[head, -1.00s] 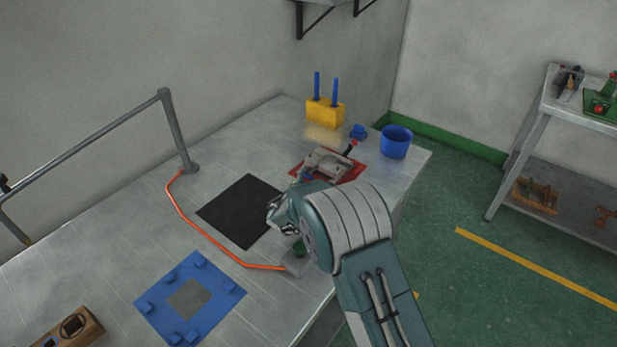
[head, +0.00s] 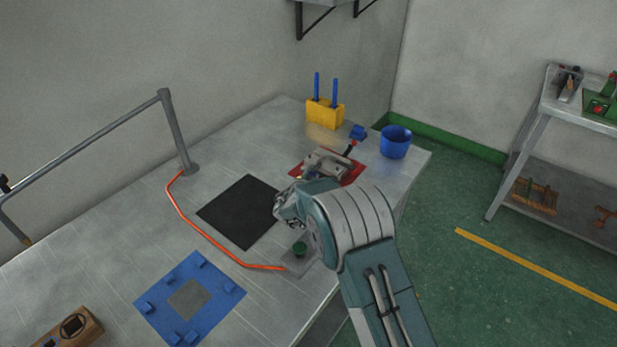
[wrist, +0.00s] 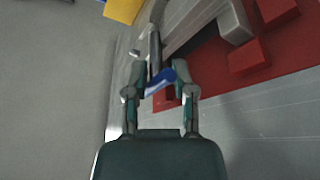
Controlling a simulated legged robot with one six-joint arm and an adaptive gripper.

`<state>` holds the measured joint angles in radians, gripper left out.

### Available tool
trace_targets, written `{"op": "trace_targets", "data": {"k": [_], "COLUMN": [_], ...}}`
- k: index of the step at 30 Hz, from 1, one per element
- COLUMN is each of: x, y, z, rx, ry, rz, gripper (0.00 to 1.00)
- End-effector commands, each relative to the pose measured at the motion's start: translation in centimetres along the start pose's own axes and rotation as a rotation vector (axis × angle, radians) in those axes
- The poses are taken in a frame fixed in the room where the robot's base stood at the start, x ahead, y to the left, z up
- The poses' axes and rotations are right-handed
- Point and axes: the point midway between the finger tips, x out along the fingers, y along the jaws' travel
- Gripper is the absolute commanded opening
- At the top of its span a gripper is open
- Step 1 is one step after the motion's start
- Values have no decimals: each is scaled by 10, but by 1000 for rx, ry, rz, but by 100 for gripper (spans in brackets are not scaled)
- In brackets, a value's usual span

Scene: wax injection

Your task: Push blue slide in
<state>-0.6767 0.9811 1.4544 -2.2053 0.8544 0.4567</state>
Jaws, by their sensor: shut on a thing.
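My gripper (wrist: 160,76) is shut on a small blue piece, which looks like the blue slide (wrist: 160,84), between its two fingers in the wrist view. The piece lies beside the red plate (wrist: 285,82) and its grey metal part (wrist: 236,22). In the head view, the red fixture (head: 352,176) with a grey clamp-like part (head: 325,161) sits beyond my gripper (head: 284,207). The fingertips and the blue slide are mostly hidden there by my wrist. Whether the slide touches the grey part cannot be told.
A yellow block (head: 325,114) with two blue rods, a small blue part (head: 358,132) and a blue cup (head: 396,143) stand at the table's far end. A black mat (head: 240,211), green button (head: 299,249), orange cable (head: 205,236) and blue plate (head: 217,298) lie nearer.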

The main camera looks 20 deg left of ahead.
Motion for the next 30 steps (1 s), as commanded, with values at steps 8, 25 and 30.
{"op": "trace_targets", "data": {"k": [8,25,30], "x": [6,1,-23], "y": [-5,-2,-2], "z": [1,2,2], "rx": [-5,-3,-3], "ry": [3,2,3], "rz": [-9,-4,-4], "gripper": [0,67,67]}}
